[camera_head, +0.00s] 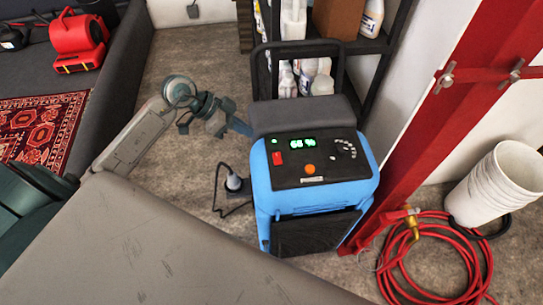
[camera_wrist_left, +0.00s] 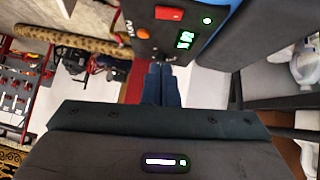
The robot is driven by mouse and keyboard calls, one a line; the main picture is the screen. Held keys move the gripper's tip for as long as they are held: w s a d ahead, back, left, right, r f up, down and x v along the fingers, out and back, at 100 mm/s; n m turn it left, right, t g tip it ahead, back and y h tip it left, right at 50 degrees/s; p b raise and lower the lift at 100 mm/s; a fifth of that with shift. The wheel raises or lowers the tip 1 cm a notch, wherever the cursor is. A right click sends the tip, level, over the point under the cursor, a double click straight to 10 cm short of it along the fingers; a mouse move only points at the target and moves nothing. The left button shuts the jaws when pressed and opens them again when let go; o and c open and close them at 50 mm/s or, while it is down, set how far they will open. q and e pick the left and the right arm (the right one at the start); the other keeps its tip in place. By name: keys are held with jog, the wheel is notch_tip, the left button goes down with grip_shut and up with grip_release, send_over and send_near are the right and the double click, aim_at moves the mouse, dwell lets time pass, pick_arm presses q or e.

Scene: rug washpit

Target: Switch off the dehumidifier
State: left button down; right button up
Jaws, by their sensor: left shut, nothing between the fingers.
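The blue dehumidifier (camera_head: 262,190) stands upright on the floor with its dark sloped control panel facing up. Its green display (camera_head: 302,143) is lit and reads about 66 %, and a green light (camera_head: 274,141) glows beside it. A red switch (camera_head: 278,158), an orange button (camera_head: 309,169) and a dial (camera_head: 344,149) sit on the panel. In the left wrist view the red switch (camera_wrist_left: 169,13) and lit display (camera_wrist_left: 185,40) show at the top. My left gripper (camera_head: 246,129) is shut and empty, just left of the panel, apart from the switch; its closed fingers (camera_wrist_left: 161,86) point toward the unit.
A plug with a black cable (camera_head: 234,184) is left of the unit. A dark shelf (camera_head: 374,45) with bottles stands behind. A red post (camera_head: 425,130), red hose (camera_head: 410,270) and white buckets (camera_head: 495,185) are at right. A red blower (camera_head: 78,40) and patterned rug (camera_head: 45,125) are at left.

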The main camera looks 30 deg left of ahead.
pick_arm(q)
jog(key=p, duration=0.2)
send_over(282, 160)
jog(key=s+a, duration=0.1)
jog(key=a, duration=0.2)
notch_tip(282, 160, down, 7)
jog(key=shift+r, duration=0.2)
jog(key=f, duration=0.1)
jog(key=f+p, duration=0.1)
jog(key=f, duration=0.1)
jog(key=shift+s+d+f, duration=0.15)
jog(key=shift+d+f, duration=0.05)
jog(key=shift+f, duration=0.5)
